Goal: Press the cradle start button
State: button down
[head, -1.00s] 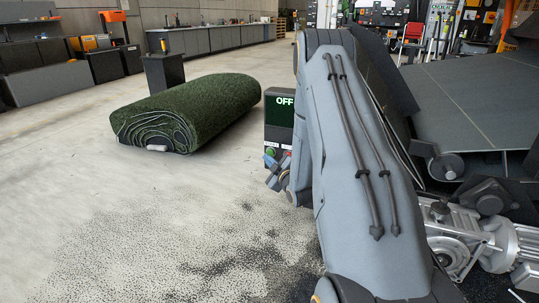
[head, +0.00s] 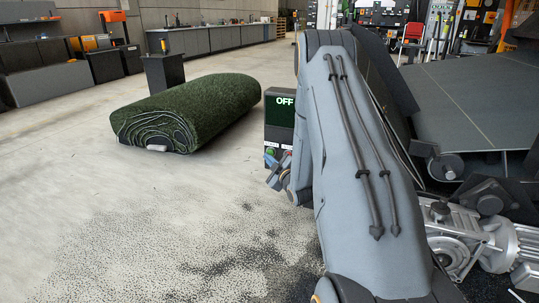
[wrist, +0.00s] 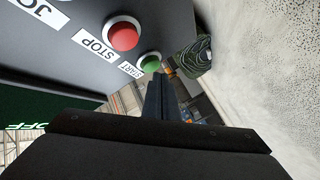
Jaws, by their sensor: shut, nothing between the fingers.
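The control box (head: 280,108) stands just left of my arm in the head view, and its screen reads OFF. Its green START button (wrist: 150,63) and red STOP button (wrist: 123,36), both labelled, show in the wrist view. The green button (head: 270,151) also shows small in the head view. My gripper (wrist: 157,77) is shut and empty, its dark fingertips close beside the green button in the wrist picture. I cannot tell whether they touch it. In the head view my gripper (head: 272,163) is small, in front of the box's lower part, and partly hidden by my arm.
A green turf roll (head: 185,112) lies on the floor to the left of the box. A conveyor belt (head: 470,105) and a motor (head: 490,245) are at the right. A JOG label (wrist: 40,12) lies beyond STOP. The floor at front left is clear.

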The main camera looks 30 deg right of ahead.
jog(key=shift+w+d, duration=0.3)
jog(key=shift+d, duration=0.1)
dwell(0.7)
jog(key=shift+s+a, duration=0.1)
jog(key=shift+s+a+p, duration=0.4)
jog(key=shift+a, duration=0.1)
jog(key=shift+s+a+p, duration=0.7)
jog(key=shift+s+a, duration=0.25)
jog(key=shift+a, duration=0.25)
jog(key=shift+s+a+p, duration=0.7)
jog(key=shift+s+a, duration=0.2)
jog(key=shift+a, duration=0.25)
